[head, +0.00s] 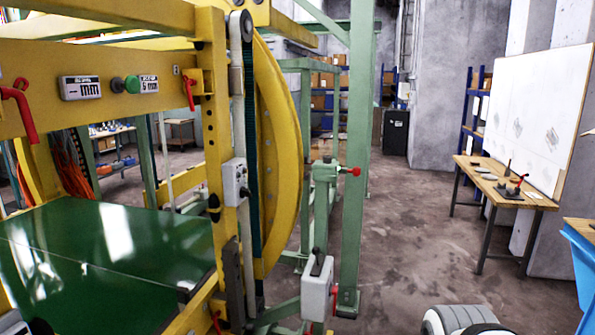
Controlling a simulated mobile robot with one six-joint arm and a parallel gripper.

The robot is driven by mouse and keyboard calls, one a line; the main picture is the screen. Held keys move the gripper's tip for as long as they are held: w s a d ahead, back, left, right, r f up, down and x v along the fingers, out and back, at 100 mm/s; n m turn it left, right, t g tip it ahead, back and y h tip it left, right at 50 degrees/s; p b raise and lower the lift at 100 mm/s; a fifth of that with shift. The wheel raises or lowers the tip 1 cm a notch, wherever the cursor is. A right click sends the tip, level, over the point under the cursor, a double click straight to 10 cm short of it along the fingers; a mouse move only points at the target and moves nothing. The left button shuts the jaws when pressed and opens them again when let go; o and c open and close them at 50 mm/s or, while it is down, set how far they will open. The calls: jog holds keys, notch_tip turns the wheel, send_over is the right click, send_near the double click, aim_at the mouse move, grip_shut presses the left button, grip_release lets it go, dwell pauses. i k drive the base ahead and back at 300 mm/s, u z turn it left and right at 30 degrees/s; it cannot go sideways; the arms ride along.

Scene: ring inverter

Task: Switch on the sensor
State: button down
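No part is clearly marked as the sensor, so I cannot tell which one it is. A light grey box with small dark controls (235,182) is fixed to the yellow upright of the ring machine. A white box with a black top part (317,287) sits lower, beside the green post. No switch state or lit lamp can be made out. My gripper is not in view; a white and grey rounded part, likely my arm, shows at the bottom edge.
The yellow ring (278,150) and green post (358,160) stand in the middle. A glossy green table (110,260) fills the lower left. Red levers (20,105) hang from the yellow beam. A wooden workbench (500,185) stands right. The concrete floor between is open.

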aim_at(244, 192)
jog(key=u, duration=0.05)
jog(key=i, duration=1.95)
jog(key=u, duration=0.8)
jog(key=k, duration=0.75)
jog(key=u, duration=0.2)
jog(key=i, duration=0.8)
jog(key=z, duration=0.15)
